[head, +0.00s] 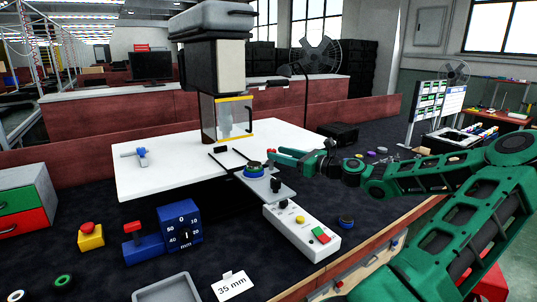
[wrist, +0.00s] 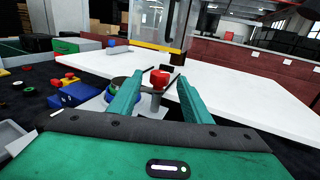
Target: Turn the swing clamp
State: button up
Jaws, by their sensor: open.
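A short grey post with a red knob (wrist: 159,78) stands between my two fingers in the wrist view. I cannot tell whether the fingertips are level with the knob. A round blue, green and yellow part (head: 254,169) sits just left of the fingertips.
A machine column with a clear yellow-edged guard (head: 226,118) stands behind. A white control box (head: 301,232) with coloured buttons lies in front. The white table is mostly clear.

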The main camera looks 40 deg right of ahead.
aim_at(271, 149)
jog(key=shift+x, duration=2.2)
jog(key=c, duration=1)
